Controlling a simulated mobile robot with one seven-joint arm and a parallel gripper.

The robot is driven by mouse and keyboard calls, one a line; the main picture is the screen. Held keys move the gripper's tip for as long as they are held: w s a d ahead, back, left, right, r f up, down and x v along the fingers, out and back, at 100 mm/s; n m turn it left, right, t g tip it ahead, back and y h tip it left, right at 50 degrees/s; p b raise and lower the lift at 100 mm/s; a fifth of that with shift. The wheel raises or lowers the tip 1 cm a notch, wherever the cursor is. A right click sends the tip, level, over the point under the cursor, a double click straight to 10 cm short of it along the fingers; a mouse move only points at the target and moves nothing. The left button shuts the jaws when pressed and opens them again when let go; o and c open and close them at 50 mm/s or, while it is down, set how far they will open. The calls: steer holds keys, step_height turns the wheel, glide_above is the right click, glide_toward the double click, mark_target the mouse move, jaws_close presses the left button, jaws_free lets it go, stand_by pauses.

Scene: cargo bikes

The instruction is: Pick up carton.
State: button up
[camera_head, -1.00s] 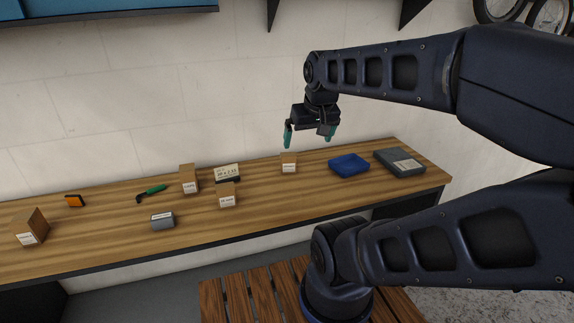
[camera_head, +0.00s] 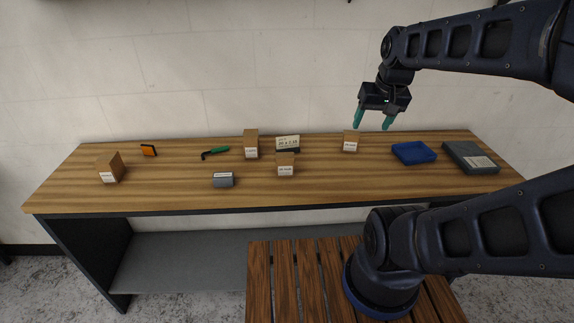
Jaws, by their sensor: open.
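Several small brown cartons with white labels stand on the wooden workbench (camera_head: 190,198); I cannot tell which one the task means. One carton (camera_head: 110,168) is at the far left. A taller carton (camera_head: 251,144) stands at the back middle, and another carton (camera_head: 286,164) is in front of it to the right. A further carton (camera_head: 351,140) is at the back, right of the middle. My gripper (camera_head: 376,118) is open and empty, pointing down above the bench's back part. In the picture it is just above and right of that last carton, apart from it.
A grey labelled box (camera_head: 223,180), a green-handled tool (camera_head: 215,152), an orange item (camera_head: 149,150) and a label sign (camera_head: 288,143) are on the bench. A blue tray (camera_head: 413,153) and a grey case (camera_head: 470,157) sit at the right. A wall rises behind.

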mark_target(280, 163)
steer(key=w+a+f+m+g+y, duration=0.7)
steer(key=w+a+f+m+y, duration=0.5)
steer(key=a+y, duration=0.25)
steer(key=w+f+m+t+y, duration=0.1)
steer(key=f+m, duration=0.1)
steer(key=f, duration=0.2)
steer(key=w+a+f+m+t+y, duration=0.1)
steer(key=w+f+m, duration=0.1)
steer(key=f, duration=0.3)
steer(key=w+f+m+t+y, duration=0.1)
steer(key=w+f, duration=0.1)
steer(key=f, duration=0.3)
steer(key=shift+w+a+m, duration=0.25)
steer(key=shift+a+m, duration=0.05)
steer(key=shift+m, duration=0.1)
steer(key=shift+a, duration=3.75)
steer(key=c, duration=1.1)
steer(key=shift+w+r, duration=0.1)
steer(key=shift+c, duration=0.2)
